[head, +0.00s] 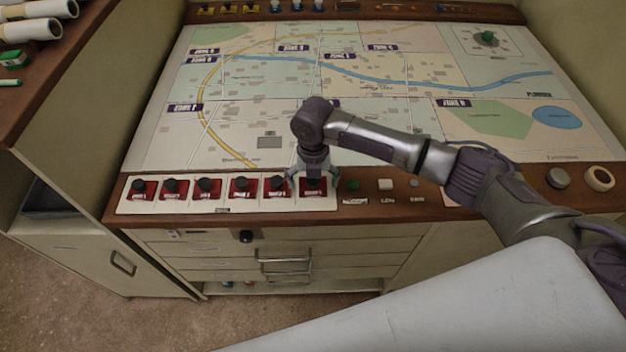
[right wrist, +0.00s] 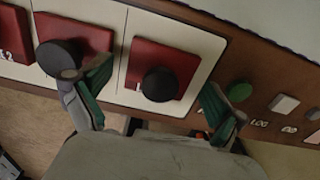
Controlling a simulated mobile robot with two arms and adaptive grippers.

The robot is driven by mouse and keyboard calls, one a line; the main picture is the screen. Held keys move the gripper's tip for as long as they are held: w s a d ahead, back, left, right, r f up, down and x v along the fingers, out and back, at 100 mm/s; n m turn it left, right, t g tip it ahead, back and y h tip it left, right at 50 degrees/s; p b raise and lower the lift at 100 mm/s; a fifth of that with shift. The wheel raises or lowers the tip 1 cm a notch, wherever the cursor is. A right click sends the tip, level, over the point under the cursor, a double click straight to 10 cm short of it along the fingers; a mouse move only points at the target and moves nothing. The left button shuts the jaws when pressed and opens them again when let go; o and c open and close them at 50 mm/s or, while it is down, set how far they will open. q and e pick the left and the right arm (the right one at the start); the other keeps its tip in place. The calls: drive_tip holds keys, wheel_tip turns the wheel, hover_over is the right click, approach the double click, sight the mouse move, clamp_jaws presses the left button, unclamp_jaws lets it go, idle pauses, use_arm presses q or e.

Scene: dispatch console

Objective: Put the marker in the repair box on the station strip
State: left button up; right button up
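The station strip (head: 225,207) is a long white panel on the console's front ledge. It bears a row of several red blocks with round black knobs. My right gripper (head: 313,180) points down over the rightmost red block (head: 313,190). In the right wrist view its green-padded fingers (right wrist: 158,100) are open, one on each side of that block's black knob (right wrist: 160,84), with gaps between. The left finger overlaps the neighbouring knob (right wrist: 58,56). I cannot tell which piece is the marker or which place is the repair box; the labels are unreadable. My left gripper is not in view.
The map board (head: 240,120) slopes up behind. Drawers with handles (head: 285,254) are below. Rolled papers (head: 30,30) lie on the left shelf.

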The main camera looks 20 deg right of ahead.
drive_tip(key=shift+r, duration=0.2)
wheel_tip(320, 180, up, 12)
drive_tip(key=b, duration=0.1)
idle(0.3)
